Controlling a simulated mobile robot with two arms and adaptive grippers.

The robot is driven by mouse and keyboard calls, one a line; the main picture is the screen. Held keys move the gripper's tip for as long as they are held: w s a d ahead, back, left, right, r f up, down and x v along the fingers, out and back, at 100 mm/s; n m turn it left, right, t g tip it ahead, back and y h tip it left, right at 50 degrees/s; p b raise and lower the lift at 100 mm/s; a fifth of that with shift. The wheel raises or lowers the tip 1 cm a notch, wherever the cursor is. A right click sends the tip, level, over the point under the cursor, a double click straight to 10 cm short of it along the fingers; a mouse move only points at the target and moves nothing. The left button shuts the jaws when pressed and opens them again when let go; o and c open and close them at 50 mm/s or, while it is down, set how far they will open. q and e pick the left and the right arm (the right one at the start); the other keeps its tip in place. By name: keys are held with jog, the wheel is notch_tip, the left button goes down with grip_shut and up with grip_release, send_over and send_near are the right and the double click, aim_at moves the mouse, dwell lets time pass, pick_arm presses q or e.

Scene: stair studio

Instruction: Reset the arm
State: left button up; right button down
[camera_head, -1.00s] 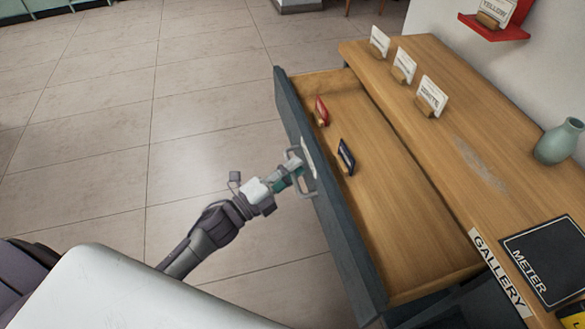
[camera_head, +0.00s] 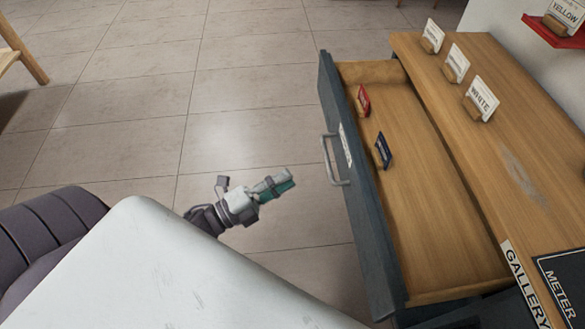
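My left gripper (camera_head: 277,183) is in the middle of the head view, over the floor. It is to the left of the open drawer (camera_head: 362,205) and apart from its handle (camera_head: 331,160). Its fingertips look close together with nothing between them, but the gap is too small to judge. Most of my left arm is hidden behind my white body. My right gripper is not in view.
The pulled-out drawer holds a red card (camera_head: 363,100) and a blue card (camera_head: 383,151) on stands. The wooden counter (camera_head: 520,180) bears several white cards, a GALLERY sign (camera_head: 524,284) and a METER panel (camera_head: 570,281). The tiled floor (camera_head: 130,110) left of the drawer is clear.

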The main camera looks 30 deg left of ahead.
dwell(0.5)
